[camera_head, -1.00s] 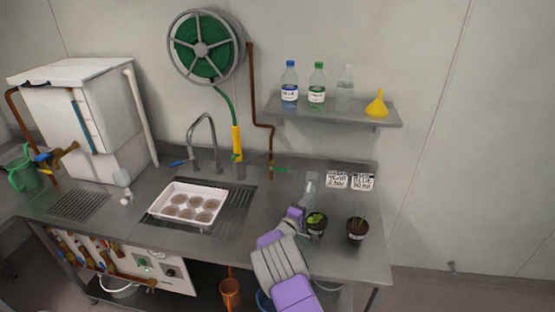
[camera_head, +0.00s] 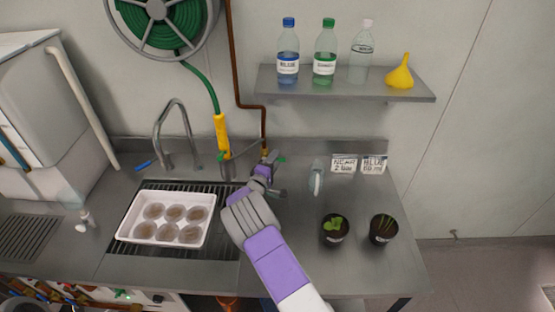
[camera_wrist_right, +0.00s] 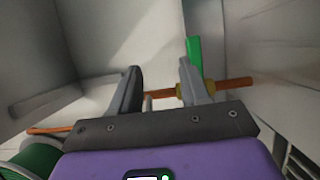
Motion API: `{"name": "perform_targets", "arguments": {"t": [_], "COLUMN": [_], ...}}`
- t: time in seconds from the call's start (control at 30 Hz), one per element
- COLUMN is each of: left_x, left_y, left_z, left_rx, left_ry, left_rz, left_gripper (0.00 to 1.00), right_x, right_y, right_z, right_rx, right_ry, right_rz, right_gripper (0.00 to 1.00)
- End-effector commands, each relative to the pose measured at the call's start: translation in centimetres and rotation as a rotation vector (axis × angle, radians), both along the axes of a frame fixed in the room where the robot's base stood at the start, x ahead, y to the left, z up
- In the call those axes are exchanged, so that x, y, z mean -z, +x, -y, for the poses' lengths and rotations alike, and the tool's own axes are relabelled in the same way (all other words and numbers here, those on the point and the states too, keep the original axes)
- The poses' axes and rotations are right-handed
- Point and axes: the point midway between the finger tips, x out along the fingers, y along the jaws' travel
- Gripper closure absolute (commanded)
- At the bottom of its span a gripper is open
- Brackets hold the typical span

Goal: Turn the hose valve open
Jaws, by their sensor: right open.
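The hose valve has a green lever handle (camera_head: 282,158) at the lower end of the copper pipe (camera_head: 234,60) on the back wall. In the right wrist view the green lever (camera_wrist_right: 194,58) stands up beside the right-hand finger, and the copper pipe (camera_wrist_right: 238,83) with its brass valve body runs across behind the fingers. My right gripper (camera_head: 268,160) is right at the valve. In the wrist view its two fingers (camera_wrist_right: 159,68) are spread apart with nothing held between them. The lever looks outside the gap; contact is not clear. My left gripper is not in view.
The green hose reel (camera_head: 163,20) hangs above, its hose ending in a yellow nozzle (camera_head: 222,136) left of the valve. A faucet (camera_head: 175,130), a white tray (camera_head: 130,225), two plant pots (camera_head: 335,232) and a bottle shelf (camera_head: 345,88) surround it.

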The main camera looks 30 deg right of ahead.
Motion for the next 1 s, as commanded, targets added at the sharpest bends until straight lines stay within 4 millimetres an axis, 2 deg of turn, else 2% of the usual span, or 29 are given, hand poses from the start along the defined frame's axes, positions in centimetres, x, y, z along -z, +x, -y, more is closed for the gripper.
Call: {"name": "perform_targets", "arguments": {"t": [0.03, 0.1, 0.3, 0.47, 0.8, 1.0], "left_x": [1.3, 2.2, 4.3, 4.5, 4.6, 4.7], "left_y": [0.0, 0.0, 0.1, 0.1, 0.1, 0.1], "left_z": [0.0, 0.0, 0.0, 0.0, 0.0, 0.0], "left_rx": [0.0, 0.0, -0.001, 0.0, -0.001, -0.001], "left_ry": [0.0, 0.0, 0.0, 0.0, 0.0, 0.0], "left_rz": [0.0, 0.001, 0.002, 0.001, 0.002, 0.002], "left_gripper": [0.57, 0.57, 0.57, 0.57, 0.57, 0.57], "right_x": [1.3, 2.3, 4.3, 4.5, 4.4, 4.4], "right_y": [0.0, 0.0, 0.0, 0.4, 3.1, 4.1], "right_z": [0.0, 0.0, 0.0, 0.5, 4.3, 5.7], "right_rx": [0.0, 0.0, 0.0, 0.0, 0.001, 0.001], "right_ry": [0.0, 0.0, 0.001, 0.001, -0.001, 0.0], "right_rz": [0.0, -0.001, -0.001, 0.001, 0.001, 0.0], "right_gripper": [0.54, 0.54, 0.54, 0.54, 0.54, 0.54]}}
